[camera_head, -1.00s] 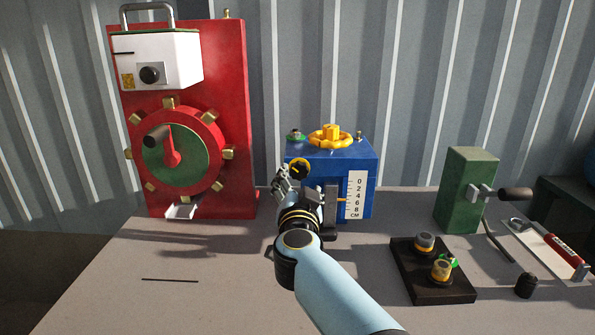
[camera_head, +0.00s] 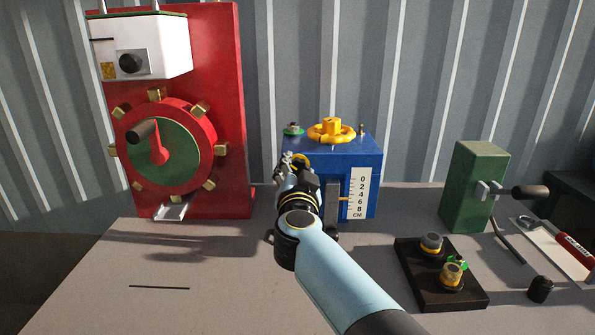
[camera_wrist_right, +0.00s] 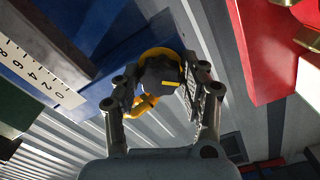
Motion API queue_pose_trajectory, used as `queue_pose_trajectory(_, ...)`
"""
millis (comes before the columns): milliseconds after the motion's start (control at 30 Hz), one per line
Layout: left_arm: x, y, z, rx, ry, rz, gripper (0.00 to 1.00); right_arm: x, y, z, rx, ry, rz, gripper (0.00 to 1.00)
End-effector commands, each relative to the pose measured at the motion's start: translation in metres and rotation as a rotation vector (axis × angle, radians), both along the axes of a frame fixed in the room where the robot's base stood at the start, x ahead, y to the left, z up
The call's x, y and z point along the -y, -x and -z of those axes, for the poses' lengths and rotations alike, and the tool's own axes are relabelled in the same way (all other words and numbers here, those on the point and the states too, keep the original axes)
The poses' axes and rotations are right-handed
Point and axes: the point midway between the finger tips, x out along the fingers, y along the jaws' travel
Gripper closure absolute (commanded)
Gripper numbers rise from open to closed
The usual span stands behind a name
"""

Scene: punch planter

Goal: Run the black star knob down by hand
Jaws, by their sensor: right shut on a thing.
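The black star knob (camera_wrist_right: 160,74) has a yellow stripe and a yellow collar behind it. It sits on the side of the blue box (camera_head: 355,160). My right gripper (camera_wrist_right: 165,88) has a finger on each side of the knob and is shut on it. My left gripper is not in view.
A yellow handwheel (camera_head: 331,131) tops the blue box, with a centimetre scale (camera_head: 360,193) on its front. A red machine (camera_head: 226,100) stands left. A black block (camera_head: 412,277) and a green crank box (camera_head: 473,185) stand right. The front left table is mostly clear.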

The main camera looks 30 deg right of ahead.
Motion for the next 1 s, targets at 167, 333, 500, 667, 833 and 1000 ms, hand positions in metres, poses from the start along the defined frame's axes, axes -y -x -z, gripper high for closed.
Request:
queue_pose_trajectory(167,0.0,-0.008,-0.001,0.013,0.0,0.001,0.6,0.0,0.0,0.0,0.0,0.0,0.0,0.89)
queue_pose_trajectory(333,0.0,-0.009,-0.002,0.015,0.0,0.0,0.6,0.0,0.0,0.0,0.007,-0.013,0.0,0.89)
queue_pose_trajectory(500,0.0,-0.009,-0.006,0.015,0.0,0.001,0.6,0.0,0.0,0.0,0.035,-0.067,0.0,0.89)
queue_pose_trajectory(667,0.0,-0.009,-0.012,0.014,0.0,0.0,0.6,0.0,0.0,-0.001,0.088,-0.161,0.0,0.89)
queue_pose_trajectory(833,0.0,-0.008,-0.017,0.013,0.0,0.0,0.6,0.0,0.0,-0.001,0.16,-0.293,0.0,0.89)
queue_pose_trajectory(1000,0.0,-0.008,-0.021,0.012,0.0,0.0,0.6,0.0,0.0,0.0,0.238,-0.434,0.0,0.89)
